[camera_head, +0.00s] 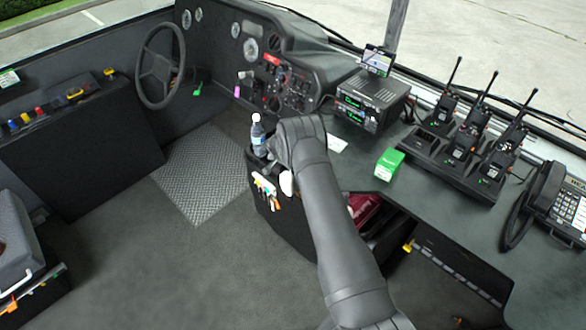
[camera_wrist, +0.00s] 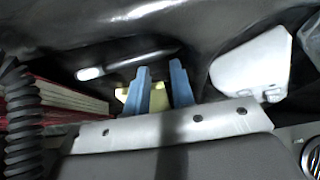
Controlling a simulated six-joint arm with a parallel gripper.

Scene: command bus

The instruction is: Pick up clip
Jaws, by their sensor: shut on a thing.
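In the wrist view, my gripper (camera_wrist: 164,75) shows as two blue fingers. They are shut on a small pale yellow thing (camera_wrist: 160,98), which appears to be the clip. Part of it sticks out to the left of the left finger. The fingers and the metal plate below them hide the rest, so its full shape cannot be told. In the head view, my arm reaches toward the dark box by the console. My fingers and the held clip are hidden there.
A white piece (camera_wrist: 250,65) lies close to the right of my fingers. Red and cream flat things (camera_wrist: 65,100) are on the left. In the head view, a bottle (camera_head: 258,135) and coloured items (camera_head: 265,186) are near my arm's end. A green box (camera_head: 389,164) sits on the counter.

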